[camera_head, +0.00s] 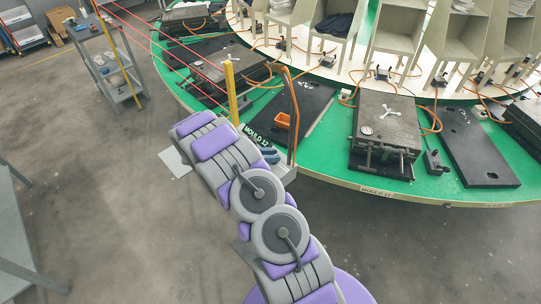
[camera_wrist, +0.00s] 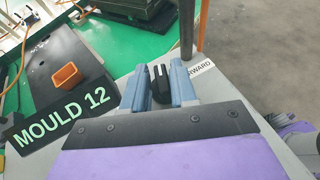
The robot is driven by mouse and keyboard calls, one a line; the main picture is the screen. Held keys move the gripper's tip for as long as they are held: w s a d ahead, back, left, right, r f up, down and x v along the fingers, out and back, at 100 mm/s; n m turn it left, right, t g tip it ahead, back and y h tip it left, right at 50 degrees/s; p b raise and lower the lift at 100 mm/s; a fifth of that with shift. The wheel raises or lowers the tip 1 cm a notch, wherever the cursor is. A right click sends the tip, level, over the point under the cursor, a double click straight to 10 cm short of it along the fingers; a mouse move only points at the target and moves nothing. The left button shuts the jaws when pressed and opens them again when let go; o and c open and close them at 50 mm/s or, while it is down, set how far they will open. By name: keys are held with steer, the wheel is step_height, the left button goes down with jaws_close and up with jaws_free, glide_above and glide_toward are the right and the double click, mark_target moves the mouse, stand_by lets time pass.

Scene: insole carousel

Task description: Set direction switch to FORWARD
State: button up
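A black direction switch knob (camera_wrist: 160,86) stands on a light grey panel (camera_wrist: 225,88) in the wrist view. My gripper (camera_wrist: 158,76) has two blue fingers apart, one on each side of the knob. The gaps are narrow, and I cannot tell whether either finger touches it. A white label (camera_wrist: 202,67) ending in "RWARD" is right of the right finger, which seems to hide its start. In the head view my gripper (camera_head: 268,154) is over the panel at the green table's edge, and the knob is hidden there.
The large round green table (camera_head: 330,180) carries moulds and hoses. An orange bin (camera_head: 284,121) lies on a dark mould plate behind my gripper. A yellow post (camera_head: 231,92) and a bent orange-brown rail (camera_head: 293,115) rise beside the panel. A grey cart (camera_head: 117,85) stands at upper left.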

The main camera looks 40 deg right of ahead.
steer(key=shift+w+a, duration=0.15)
steer(key=shift+a, duration=0.25)
jaws_close()
steer(key=shift+w, duration=0.1)
steer(key=shift+w+m+g+y+p, duration=0.15)
steer(key=shift+m+g+y+p, duration=0.2)
steer(key=shift+m+g+p, duration=0.3)
steer(key=shift+w+m+g+y+p, duration=0.15)
steer(key=shift+m+g+y+p, duration=0.25)
steer(key=shift+m+g, duration=0.45)
steer(key=shift+m+g+y, duration=0.35)
steer(key=shift+m+g, duration=0.15)
steer(key=shift+m, duration=0.1)
steer(key=shift+d+r, duration=0.1)
steer(key=shift+o, duration=2.1)
jaws_free()
